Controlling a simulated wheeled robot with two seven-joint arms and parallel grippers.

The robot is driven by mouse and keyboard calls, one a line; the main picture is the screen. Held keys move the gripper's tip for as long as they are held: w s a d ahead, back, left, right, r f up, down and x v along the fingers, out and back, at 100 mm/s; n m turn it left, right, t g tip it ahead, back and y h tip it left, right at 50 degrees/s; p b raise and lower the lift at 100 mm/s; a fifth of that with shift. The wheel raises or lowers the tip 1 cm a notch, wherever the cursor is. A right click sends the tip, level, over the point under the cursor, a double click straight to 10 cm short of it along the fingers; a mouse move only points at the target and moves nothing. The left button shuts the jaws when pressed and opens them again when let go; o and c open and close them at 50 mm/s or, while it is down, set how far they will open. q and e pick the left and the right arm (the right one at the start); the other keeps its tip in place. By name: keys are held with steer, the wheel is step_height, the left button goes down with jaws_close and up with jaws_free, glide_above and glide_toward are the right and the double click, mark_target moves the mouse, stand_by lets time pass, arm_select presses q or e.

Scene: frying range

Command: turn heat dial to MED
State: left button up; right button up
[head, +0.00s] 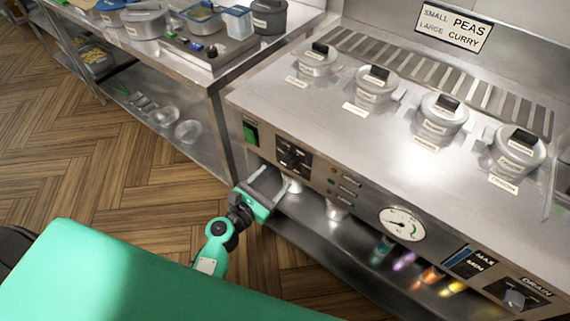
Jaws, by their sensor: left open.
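The heat dial (290,161) appears to be the dark knob on a black plate at the left end of the range's front panel. Its markings are too small to read, so I cannot tell its setting. My left gripper (269,183) is open, its two fingers pointing up toward the panel just below and left of that knob. Nothing shows between the fingers, and they look apart from the knob. My right gripper is not in view.
A green switch (250,134) sits left of the knob. A round gauge (402,223) and a drain dial (515,298) are further right. Lidded pots (376,85) stand in the range top. A steel table (215,82) with containers stands at the left.

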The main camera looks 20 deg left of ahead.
mark_target(287, 165)
arm_select(q)
steer(key=shift+p+x, duration=0.4)
steer(key=shift+x, duration=2.75)
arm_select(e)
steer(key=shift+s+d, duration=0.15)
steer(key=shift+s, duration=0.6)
arm_select(q)
steer(key=c, duration=1)
steer(key=shift+o, duration=0.2)
steer(key=shift+f, duration=0.1)
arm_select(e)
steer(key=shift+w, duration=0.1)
